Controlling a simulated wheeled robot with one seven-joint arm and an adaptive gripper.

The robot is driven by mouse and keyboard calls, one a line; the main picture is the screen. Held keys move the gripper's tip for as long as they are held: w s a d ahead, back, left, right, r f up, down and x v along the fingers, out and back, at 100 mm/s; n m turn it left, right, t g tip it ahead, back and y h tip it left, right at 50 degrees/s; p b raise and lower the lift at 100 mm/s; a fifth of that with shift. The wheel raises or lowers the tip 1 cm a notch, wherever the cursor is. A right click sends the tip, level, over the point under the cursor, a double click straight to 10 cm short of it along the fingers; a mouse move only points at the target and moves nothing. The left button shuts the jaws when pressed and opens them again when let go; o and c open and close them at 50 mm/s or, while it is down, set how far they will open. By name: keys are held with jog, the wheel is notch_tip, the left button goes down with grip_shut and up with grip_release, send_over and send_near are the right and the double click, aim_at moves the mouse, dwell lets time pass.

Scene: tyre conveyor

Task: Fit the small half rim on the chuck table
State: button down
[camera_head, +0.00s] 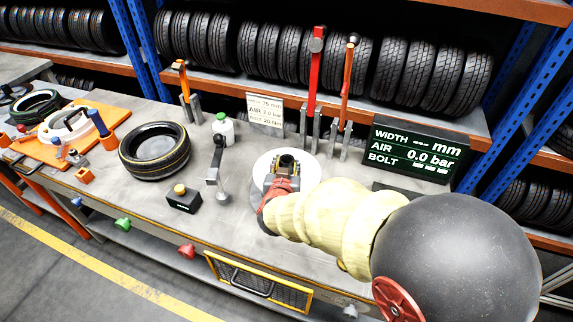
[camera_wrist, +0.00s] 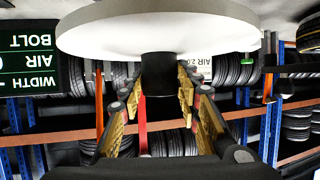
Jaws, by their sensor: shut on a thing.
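A white round disc with a dark central stem, which looks like the small half rim (camera_head: 307,161), is at the middle of the bench. My gripper (camera_head: 286,171) is at its centre, its fingers closed around the stem. In the wrist view, the disc (camera_wrist: 185,28) spans the top of the picture and the dark stem (camera_wrist: 158,75) stands between the fingers of my gripper (camera_wrist: 157,96). I cannot make out the chuck table apart from this disc. Whether the disc rests on anything is hidden.
A tyre (camera_head: 155,152) lies on the bench at left. Upright red (camera_head: 315,75) and orange (camera_head: 347,80) tools and a display (camera_head: 417,148) stand behind. An orange mat (camera_head: 36,147) is far left.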

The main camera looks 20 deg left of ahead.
jog(key=shift+f+b, duration=0.55)
jog(key=shift+f, duration=0.25)
jog(key=c, duration=1.2)
grip_release()
jog(key=shift+f, duration=0.15)
jog(key=shift+c, duration=0.2)
jog(key=shift+s+f, duration=0.1)
jog(key=shift+f, duration=0.1)
jog(key=v, duration=1.2)
jog(key=shift+r, duration=0.15)
